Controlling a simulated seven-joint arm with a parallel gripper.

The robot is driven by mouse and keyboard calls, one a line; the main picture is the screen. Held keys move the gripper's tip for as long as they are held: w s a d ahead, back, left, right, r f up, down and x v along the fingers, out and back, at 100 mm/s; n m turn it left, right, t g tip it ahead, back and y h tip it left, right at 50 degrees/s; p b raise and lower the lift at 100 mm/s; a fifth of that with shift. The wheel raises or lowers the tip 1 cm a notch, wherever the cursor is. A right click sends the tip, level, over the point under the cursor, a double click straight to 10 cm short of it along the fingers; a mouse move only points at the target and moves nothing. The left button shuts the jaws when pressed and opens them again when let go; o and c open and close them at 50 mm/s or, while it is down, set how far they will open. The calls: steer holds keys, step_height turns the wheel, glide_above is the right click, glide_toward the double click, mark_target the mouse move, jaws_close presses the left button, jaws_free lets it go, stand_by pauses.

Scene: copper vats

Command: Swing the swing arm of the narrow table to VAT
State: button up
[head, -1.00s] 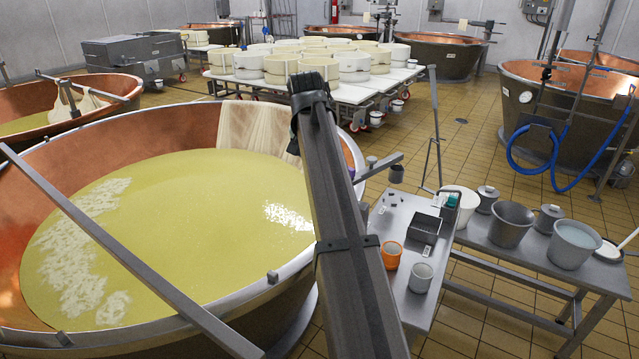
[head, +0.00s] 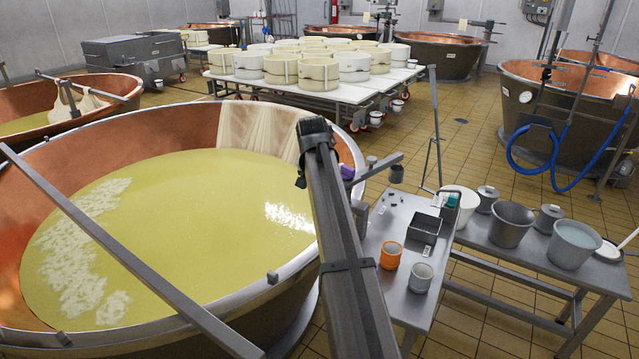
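The narrow table (head: 408,292) is a grey metal table right of the large copper vat (head: 285,285). A dark grey bar (head: 379,166), which looks like the swing arm, sits at the table's far end, beside the vat's rim. It slants up to the right, and its left end is near my arm. A dark cup-like piece (head: 397,174) shows just below its right end. Any lettering on the table is too small to read. My arm rises from the bottom, between vat and table. My gripper is not visible; contact with the bar cannot be seen.
On the narrow table stand an orange cup (head: 391,255), a grey cup (head: 421,277) and a dark box (head: 424,228). A side bench (head: 490,249) with several pails adjoins on the right. A thin upright stand (head: 435,130) rises behind. White cloth (head: 262,130) hangs over the vat's far rim.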

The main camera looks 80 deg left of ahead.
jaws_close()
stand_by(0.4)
